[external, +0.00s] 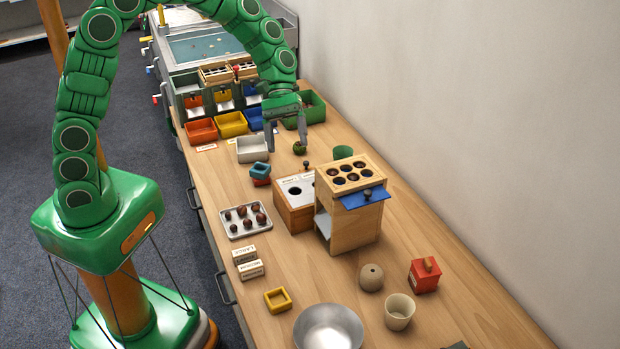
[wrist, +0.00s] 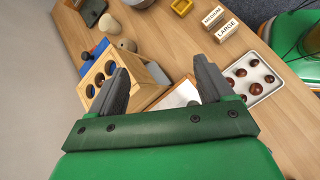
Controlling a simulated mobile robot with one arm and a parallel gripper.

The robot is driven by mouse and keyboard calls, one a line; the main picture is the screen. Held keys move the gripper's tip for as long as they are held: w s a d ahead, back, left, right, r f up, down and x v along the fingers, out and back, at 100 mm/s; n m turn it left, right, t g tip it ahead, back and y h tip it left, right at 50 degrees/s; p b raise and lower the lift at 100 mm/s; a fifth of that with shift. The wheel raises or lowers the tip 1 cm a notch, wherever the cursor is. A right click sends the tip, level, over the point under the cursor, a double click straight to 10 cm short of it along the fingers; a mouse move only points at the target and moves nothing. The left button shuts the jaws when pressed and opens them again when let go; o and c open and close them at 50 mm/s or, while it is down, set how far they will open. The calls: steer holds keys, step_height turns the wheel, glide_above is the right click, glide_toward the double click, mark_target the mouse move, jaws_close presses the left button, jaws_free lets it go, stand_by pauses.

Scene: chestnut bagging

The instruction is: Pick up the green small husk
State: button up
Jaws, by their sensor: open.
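A small round green husk (external: 299,148) with brownish patches shows in the external view, close to the tip of my gripper's right finger. Whether it touches the finger or sits on the table, I cannot tell. My gripper (external: 286,146) is open, its fingers pointing down over the far part of the table. In the wrist view my gripper (wrist: 162,74) shows two spread fingers with nothing held between them. The husk does not show in the wrist view.
A wooden box with round holes (external: 335,228) and a lower wooden box (external: 288,212) stand nearer the camera. A white bin (external: 252,155), a green bin (external: 316,108) and a green cup (external: 343,152) are nearby. A metal tray (external: 235,230) holds several chestnuts.

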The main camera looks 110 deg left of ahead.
steer(key=s+a+f+n+t+y, duration=0.1)
steer(key=s+a+f+n, duration=0.15)
steer(key=a, duration=0.45)
steer(key=s+a+f+n+t, duration=0.1)
steer(key=a+f+n+t, duration=0.15)
steer(key=a, duration=0.45)
steer(key=s+a+f+n+t+y, duration=0.1)
steer(key=a+f+n, duration=0.2)
steer(key=a, duration=0.5)
steer(key=s+a+f+n+t+y, duration=0.1)
steer(key=s+a+f+n+y, duration=0.15)
steer(key=s+a+f, duration=0.35)
steer(key=s+a+f+n+t+y, duration=0.15)
steer(key=s+a+f+n, duration=0.25)
steer(key=s+a, duration=0.4)
glide_toward(300, 147)
steer(key=shift+w+a+f+m+h, duration=0.15)
steer(key=shift+w+a+f, duration=0.25)
steer(key=shift+w+f, duration=0.15)
steer(key=shift+w+a+f+m+h, duration=0.1)
steer(key=shift+w+a+f+h, duration=0.05)
steer(key=shift+w+a+f, duration=0.3)
steer(key=shift+x, duration=2.6)
steer(key=c, duration=1.1)
